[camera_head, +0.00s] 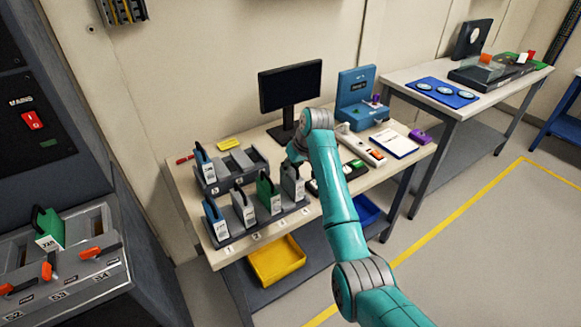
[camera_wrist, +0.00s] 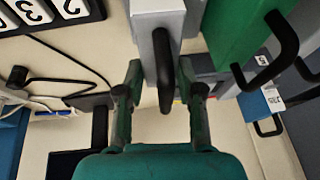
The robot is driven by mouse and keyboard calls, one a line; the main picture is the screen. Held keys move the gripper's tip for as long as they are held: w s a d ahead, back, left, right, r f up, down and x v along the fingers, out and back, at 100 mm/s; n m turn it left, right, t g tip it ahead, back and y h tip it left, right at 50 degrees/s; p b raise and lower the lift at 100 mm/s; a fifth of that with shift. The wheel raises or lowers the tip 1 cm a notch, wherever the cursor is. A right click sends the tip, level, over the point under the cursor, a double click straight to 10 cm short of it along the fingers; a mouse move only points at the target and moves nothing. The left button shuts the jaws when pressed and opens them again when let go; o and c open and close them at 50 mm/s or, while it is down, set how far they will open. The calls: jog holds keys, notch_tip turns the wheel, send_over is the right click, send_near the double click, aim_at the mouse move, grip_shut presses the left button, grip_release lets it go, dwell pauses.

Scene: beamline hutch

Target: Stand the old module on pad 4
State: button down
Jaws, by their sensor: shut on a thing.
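The grey module (camera_head: 293,188) with a black handle is upright at pad 4 (camera_head: 307,210), the right end of the front rack; I cannot tell if its base touches the pad. My gripper (camera_head: 297,152) is above it, partly hidden by my wrist. In the wrist view, my gripper (camera_wrist: 160,85) has its fingers on both sides of the grey module (camera_wrist: 143,24) and its black handle (camera_wrist: 164,88), shut on it. A green module (camera_head: 267,193) stands at pad 3, just left; it also shows close by in the wrist view (camera_wrist: 236,28).
A grey-white module (camera_head: 243,208) and a blue module (camera_head: 215,222) stand on pads 2 and 1. Behind is another rack (camera_head: 238,162) with a blue module (camera_head: 204,164). A monitor (camera_head: 290,86) stands behind. A yellow bin (camera_head: 277,262) is below the table.

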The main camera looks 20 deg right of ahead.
jog(key=shift+f, duration=0.3)
dwell(0.5)
jog(key=c, duration=0.7)
grip_release()
jog(key=shift+o, duration=0.2)
jog(key=v, duration=1.2)
